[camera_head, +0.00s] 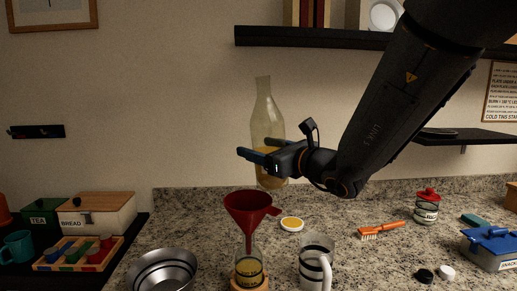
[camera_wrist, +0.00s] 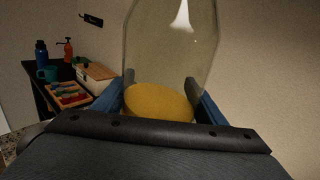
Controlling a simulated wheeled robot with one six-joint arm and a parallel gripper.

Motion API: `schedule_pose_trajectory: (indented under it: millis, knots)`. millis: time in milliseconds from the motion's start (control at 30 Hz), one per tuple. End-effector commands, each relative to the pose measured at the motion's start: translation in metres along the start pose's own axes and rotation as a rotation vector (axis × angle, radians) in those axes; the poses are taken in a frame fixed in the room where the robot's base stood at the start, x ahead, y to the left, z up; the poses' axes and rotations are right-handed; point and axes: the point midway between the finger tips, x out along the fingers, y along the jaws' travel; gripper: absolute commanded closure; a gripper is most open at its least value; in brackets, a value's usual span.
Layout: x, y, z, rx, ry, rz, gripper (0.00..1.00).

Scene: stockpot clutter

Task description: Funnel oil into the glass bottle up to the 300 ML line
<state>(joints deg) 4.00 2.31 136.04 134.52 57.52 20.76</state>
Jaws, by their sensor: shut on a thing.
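My gripper (camera_head: 262,157) is shut on a large clear bottle of yellow oil (camera_head: 266,115). It holds the bottle upright in the air, above and behind the red funnel. In the wrist view the oil bottle (camera_wrist: 172,60) stands between the blue fingers, with oil low in it. The red funnel (camera_head: 248,208) sits in the neck of the glass bottle (camera_head: 248,262) on the counter. The glass bottle has dark markings, and its lower part looks yellowish; I cannot read the 300 ML line or tell the level.
A striped mug (camera_head: 316,262) stands right of the glass bottle and a metal bowl (camera_head: 163,272) left of it. A yellow-topped lid (camera_head: 291,224) lies behind. An orange brush (camera_head: 383,230), a red-lidded jar (camera_head: 427,207) and a blue-lidded box (camera_head: 490,248) are at right. A dark shelf (camera_head: 310,38) hangs above.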

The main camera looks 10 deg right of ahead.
Motion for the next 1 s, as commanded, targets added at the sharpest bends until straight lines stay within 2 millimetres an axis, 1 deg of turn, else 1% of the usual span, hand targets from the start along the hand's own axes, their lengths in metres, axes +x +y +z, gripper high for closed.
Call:
schedule_pose_trajectory:
  millis: [1000]
  knots:
    - [-0.002,-0.028,0.003,-0.148,0.007,-0.003,0.85]
